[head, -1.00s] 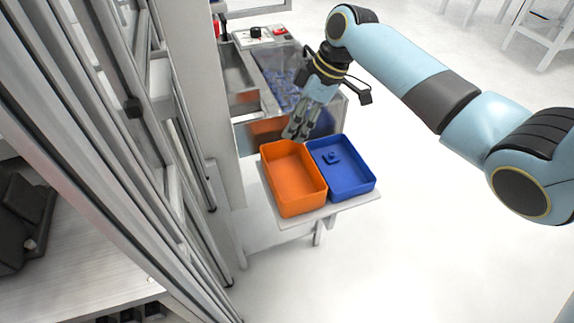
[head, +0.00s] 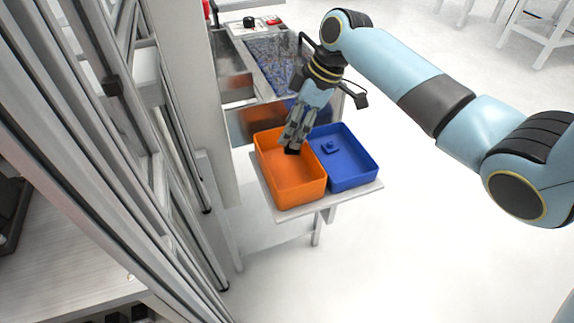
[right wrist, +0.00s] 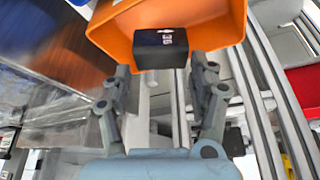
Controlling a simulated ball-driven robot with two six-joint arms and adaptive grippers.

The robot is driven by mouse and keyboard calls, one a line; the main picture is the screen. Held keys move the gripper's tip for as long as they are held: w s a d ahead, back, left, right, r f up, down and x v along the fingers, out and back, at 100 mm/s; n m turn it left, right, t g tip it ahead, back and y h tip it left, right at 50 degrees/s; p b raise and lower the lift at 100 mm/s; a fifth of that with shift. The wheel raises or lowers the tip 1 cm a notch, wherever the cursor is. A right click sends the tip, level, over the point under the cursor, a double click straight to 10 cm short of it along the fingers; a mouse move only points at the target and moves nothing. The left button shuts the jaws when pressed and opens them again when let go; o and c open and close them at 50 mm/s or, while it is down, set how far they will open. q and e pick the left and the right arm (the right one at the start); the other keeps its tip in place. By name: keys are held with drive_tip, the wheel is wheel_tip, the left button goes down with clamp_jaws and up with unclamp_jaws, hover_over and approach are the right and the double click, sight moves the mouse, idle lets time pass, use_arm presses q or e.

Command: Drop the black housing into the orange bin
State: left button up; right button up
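The black housing (right wrist: 160,48) is a small dark box with white marking on one face. It sits between the two fingertips of my right gripper (right wrist: 161,65), its sides close against them. In the head view my right gripper (head: 294,144) points down at the back right part of the orange bin (head: 291,187), and the dark end of the housing (head: 291,151) shows below the fingers. The orange bin is open-topped, and its visible floor is bare. My left gripper is not in view.
A blue bin (head: 352,170) with a small blue part (head: 330,147) inside stands right beside the orange bin on a light shelf (head: 282,216). Behind are metal troughs with blue parts (head: 275,60). A metal frame post (head: 200,110) rises at the left. Floor to the right is open.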

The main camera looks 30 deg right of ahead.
drive_tip(key=shift+o, duration=1.4)
drive_tip(key=shift+r, duration=0.1)
drive_tip(key=v, duration=1.1)
drive_tip(key=shift+r, duration=0.4)
drive_tip(key=shift+s+d, duration=0.1)
